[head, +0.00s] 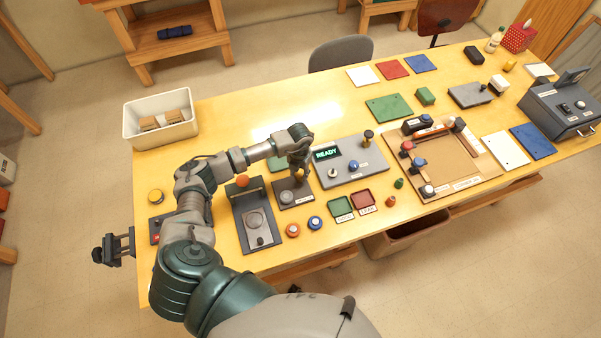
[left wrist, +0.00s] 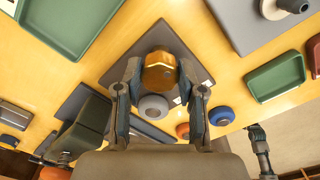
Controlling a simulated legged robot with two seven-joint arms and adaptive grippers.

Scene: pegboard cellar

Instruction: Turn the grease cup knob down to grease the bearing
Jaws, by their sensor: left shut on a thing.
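The grease cup knob, a brass-coloured faceted cap (left wrist: 158,72), sits between the two fingers of my left gripper (left wrist: 158,82) in the left wrist view. In the head view my left gripper (head: 299,166) points down and is shut on the knob (head: 300,175), which is partly hidden behind it. The knob stands over a dark grey plate (head: 305,190) with a small label. A round grey part (head: 287,197) on the same plate also shows below the knob in the left wrist view (left wrist: 152,107).
A grey panel with a lit READY display (head: 326,153) stands just right. A dark fixture with an orange-ended bar (head: 250,187) is close on the left. Green (head: 341,208) and red (head: 363,199) trays and loose round knobs lie in front. A white bin (head: 160,118) is at back left.

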